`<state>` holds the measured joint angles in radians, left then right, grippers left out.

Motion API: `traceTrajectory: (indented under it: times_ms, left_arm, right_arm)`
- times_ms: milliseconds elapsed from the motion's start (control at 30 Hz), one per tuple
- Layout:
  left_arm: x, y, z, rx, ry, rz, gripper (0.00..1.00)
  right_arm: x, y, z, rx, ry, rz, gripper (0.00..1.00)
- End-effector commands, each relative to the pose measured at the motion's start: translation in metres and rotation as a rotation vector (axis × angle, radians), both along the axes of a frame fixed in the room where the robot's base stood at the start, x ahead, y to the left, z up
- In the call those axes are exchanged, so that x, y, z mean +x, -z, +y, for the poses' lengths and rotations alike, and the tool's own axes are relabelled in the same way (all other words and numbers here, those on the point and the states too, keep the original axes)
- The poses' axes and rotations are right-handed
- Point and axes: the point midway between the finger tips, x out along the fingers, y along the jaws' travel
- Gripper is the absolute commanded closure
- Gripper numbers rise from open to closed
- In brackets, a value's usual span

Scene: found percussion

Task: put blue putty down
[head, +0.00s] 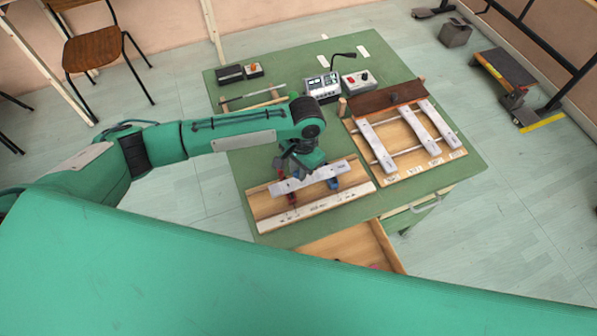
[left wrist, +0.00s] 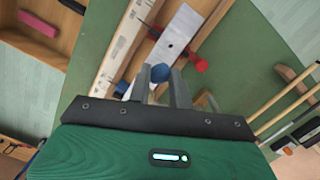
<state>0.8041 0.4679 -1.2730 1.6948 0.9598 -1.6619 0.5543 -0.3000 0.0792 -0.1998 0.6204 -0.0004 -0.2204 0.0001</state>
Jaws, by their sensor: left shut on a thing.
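My left gripper (head: 300,168) is low over the wooden tray (head: 262,212) at the front of the green table. In the left wrist view its fingers (left wrist: 160,86) are shut on a small round lump of blue putty (left wrist: 160,73). The putty is close to the end of a grey metal bar (left wrist: 180,32); I cannot tell whether they touch. The bar (head: 312,179) also shows in the head view, with red and blue pieces at it. Another blue piece (left wrist: 121,87) is at the tray's pale strip. My right gripper is not in view.
A wooden frame with several grey bars (head: 408,138) lies to the right. A meter box (head: 322,87) and a box with a red knob (head: 358,83) stand behind. An open drawer (head: 345,243) juts out in front. Sticks (head: 255,97) lie at the back left.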

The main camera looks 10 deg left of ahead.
Motion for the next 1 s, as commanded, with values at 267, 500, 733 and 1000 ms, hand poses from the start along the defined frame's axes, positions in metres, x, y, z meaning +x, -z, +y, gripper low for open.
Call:
traceTrajectory:
  times_ms: [267, 500, 733, 1000]
  left_arm:
    - [0.000, 0.028, 0.000, 0.000, 0.000, 0.000, 1.00]
    - [0.000, 0.029, 0.000, 0.000, 0.000, 0.000, 1.00]
    - [0.000, 0.030, 0.000, 0.000, 0.000, 0.000, 0.58]
    - [0.000, 0.027, 0.000, 0.000, 0.000, -0.001, 0.58]
  right_arm:
    - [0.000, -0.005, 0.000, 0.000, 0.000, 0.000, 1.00]
    - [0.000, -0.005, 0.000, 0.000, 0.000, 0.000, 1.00]
    - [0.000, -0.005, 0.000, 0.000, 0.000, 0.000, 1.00]
    - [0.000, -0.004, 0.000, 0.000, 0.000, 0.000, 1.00]
